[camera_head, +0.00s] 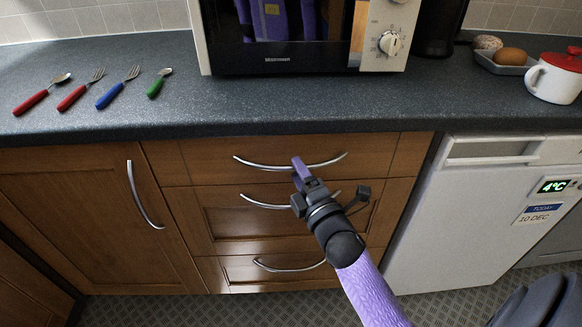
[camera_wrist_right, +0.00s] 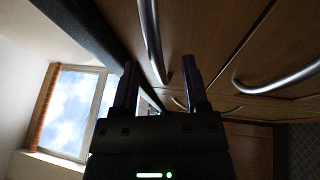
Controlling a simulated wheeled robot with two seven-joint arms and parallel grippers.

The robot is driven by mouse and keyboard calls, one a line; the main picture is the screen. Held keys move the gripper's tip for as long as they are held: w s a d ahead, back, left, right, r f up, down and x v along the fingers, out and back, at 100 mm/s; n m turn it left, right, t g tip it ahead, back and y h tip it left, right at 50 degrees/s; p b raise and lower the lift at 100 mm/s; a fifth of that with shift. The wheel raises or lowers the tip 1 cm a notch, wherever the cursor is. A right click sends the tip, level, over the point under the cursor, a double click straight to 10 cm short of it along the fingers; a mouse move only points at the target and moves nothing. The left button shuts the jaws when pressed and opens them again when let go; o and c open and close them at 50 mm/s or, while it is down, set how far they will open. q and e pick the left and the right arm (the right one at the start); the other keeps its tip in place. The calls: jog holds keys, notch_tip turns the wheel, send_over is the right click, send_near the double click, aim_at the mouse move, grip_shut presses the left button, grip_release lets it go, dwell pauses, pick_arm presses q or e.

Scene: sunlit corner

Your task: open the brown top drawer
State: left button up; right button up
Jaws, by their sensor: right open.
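The brown top drawer (camera_head: 215,158) is the upper front of a stack under the dark worktop and looks closed. Its curved silver handle (camera_head: 255,164) runs across the front. My right gripper (camera_head: 297,163) is at the middle of this handle in the head view. In the right wrist view, my right gripper (camera_wrist_right: 160,75) has its two dark fingers apart, and the handle (camera_wrist_right: 150,40) shows between them, running up the picture. I cannot tell whether a finger touches it. My left gripper is not in view.
Lower drawers have their own handles, the middle one (camera_head: 262,203) partly behind my arm. A cupboard door (camera_head: 85,195) is at left and a white fridge (camera_head: 465,225) at right. The worktop (camera_head: 250,105) overhangs the drawer and bears a microwave (camera_head: 285,60), cutlery and a mug (camera_head: 553,82).

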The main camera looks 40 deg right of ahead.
jog(key=shift+x, duration=1.2)
grip_shut()
dwell(0.3)
